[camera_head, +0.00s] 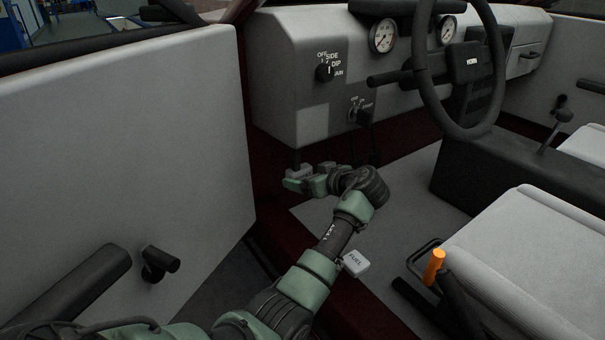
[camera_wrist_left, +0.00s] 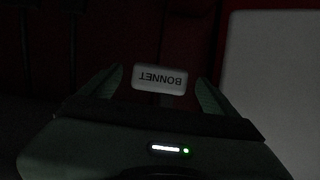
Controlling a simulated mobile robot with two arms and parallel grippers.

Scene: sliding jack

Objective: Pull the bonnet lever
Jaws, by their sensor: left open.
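The bonnet lever (camera_head: 298,172) is a small light grey block under the left end of the dashboard. In the left wrist view its handle (camera_wrist_left: 158,80) shows the word BONNET upside down. My left gripper (camera_head: 304,181) reaches in low beneath the dashboard, at the handle. In the left wrist view its two fingers (camera_wrist_left: 159,86) are open, one on each side of the handle, with dark gaps between. Whether the handle lies fully at fingertip depth is hard to tell. My right gripper is not in view.
The open door panel (camera_head: 130,140) stands left of my left arm. The dashboard (camera_head: 285,80) is just above the gripper. A FUEL lever (camera_head: 355,263) lies below my forearm. The steering wheel (camera_head: 430,90), seat (camera_head: 530,260) and orange-tipped lever (camera_head: 434,267) are to the right.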

